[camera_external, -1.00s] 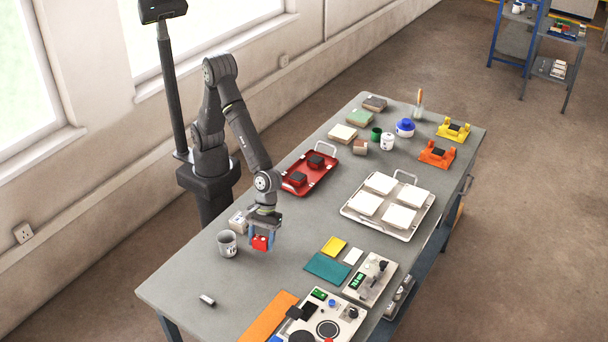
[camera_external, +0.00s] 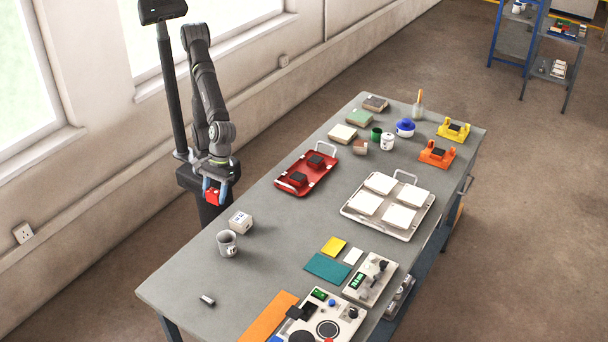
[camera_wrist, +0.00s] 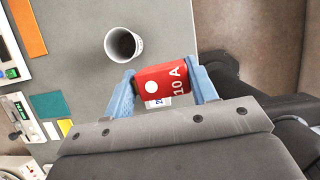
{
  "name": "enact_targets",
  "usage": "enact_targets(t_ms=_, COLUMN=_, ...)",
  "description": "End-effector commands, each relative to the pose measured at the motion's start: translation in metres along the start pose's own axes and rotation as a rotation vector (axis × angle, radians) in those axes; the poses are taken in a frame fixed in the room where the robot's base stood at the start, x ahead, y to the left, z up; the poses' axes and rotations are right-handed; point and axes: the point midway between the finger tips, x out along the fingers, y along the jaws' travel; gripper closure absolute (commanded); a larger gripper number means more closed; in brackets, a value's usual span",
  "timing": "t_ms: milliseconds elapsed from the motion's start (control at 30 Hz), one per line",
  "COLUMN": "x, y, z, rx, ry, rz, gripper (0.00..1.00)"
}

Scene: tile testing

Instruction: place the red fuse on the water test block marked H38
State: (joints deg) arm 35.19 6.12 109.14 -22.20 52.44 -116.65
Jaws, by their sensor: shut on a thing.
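My gripper (camera_external: 214,190) is shut on the red fuse (camera_external: 212,198), with one blue finger on each side. The gripper is raised beside the table's left edge, close to my base. A small white block (camera_external: 240,221) with dark marks stands on the table below and right of the gripper. Its marks are too small to read. In the wrist view it (camera_wrist: 158,103) is mostly hidden behind the fuse. I cannot make out H38 anywhere.
A red tray (camera_external: 291,186) with black blocks and a white tray (camera_external: 413,222) with several pale tiles lie farther back. Instruments (camera_external: 330,320) fill the front right.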

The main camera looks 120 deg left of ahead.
Motion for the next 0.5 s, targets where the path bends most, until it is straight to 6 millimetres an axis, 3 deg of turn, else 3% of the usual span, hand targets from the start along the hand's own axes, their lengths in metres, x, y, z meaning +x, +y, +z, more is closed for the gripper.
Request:
enact_targets(t_ms=100, x=-0.007, y=-0.032, z=-0.005, rx=0.026, ry=-0.002, rz=-0.009, gripper=0.71)
enact_targets(t_ms=233, x=-0.01, y=-0.053, z=-0.011, rx=0.043, ry=-0.001, rz=-0.017, gripper=0.71)
enact_targets(t_ms=367, x=-0.01, y=-0.062, z=-0.015, rx=0.05, ry=0.0, rz=-0.021, gripper=0.71)
enact_targets(t_ms=500, x=-0.005, y=-0.051, z=-0.025, rx=0.047, ry=0.002, rz=-0.022, gripper=0.71)
